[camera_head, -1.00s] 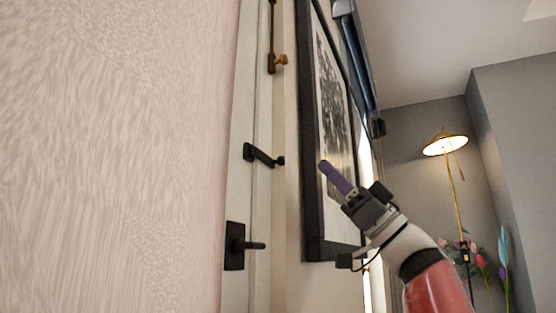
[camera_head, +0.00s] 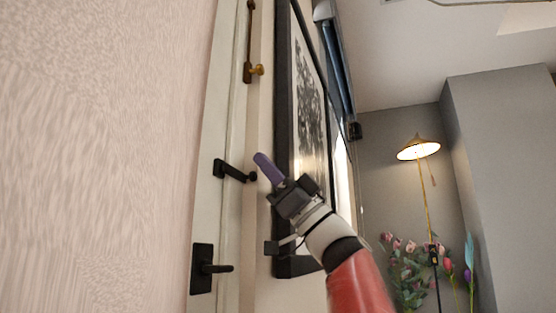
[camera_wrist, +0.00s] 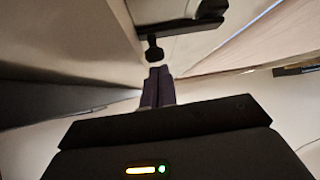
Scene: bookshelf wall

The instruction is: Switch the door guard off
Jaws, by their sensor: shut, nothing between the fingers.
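The door guard (camera_head: 230,170) is a black bar on the door edge, with a round knob at its right end pointing toward the frame side. In the wrist view, the guard (camera_wrist: 190,22) runs across the top, with its knob hanging just ahead of the fingertips. My gripper (camera_head: 262,158) has purple fingers, held together and empty. Its fingertips (camera_wrist: 159,72) appear close below the knob in the wrist view; I cannot tell whether they touch.
A black door handle (camera_head: 205,268) is below the guard, and a brass-knobbed bolt (camera_head: 252,70) is above. A black-framed picture (camera_head: 283,100) hangs right behind my gripper. A floor lamp (camera_head: 420,150) and flowers (camera_head: 408,265) stand farther right.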

